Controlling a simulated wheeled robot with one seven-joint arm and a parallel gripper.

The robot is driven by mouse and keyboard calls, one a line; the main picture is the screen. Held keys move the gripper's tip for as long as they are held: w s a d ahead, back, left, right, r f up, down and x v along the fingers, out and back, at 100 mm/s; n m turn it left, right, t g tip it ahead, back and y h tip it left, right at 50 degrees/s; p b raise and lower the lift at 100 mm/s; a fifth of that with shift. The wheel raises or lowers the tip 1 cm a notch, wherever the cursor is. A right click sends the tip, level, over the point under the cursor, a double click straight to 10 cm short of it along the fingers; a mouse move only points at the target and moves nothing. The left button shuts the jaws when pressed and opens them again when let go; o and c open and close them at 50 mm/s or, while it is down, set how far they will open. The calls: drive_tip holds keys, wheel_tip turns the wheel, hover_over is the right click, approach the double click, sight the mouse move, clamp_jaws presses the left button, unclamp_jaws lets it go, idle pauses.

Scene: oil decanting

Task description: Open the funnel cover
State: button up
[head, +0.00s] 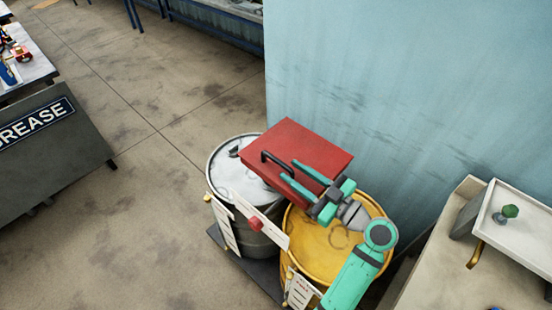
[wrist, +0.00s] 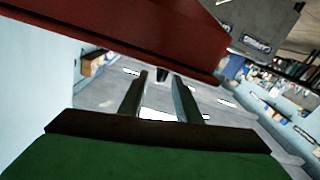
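The funnel cover (head: 310,144) is a flat red square panel with a black bar handle (head: 268,156) along its near left edge. It sits above two drums. In the wrist view the dark red cover (wrist: 130,30) fills the top. My gripper (head: 288,170) is open, its two green fingers pointing up-left at the near end of the handle. In the wrist view the fingers (wrist: 160,76) are apart, with a small dark piece between or just beyond their tips. I cannot tell whether the fingers touch the handle. The funnel beneath the cover is hidden.
A grey-white drum (head: 240,180) and a yellow drum (head: 325,252) stand on a dark pallet (head: 262,274) below the cover. A pale blue wall (head: 420,90) is close behind. A bench with a white tray (head: 515,225) stands at right.

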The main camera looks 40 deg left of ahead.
sight(267, 154)
drive_tip(key=a, duration=0.7)
drive_tip(key=shift+w+a, duration=0.3)
drive_tip(key=shift+a, duration=0.1)
clamp_jaws()
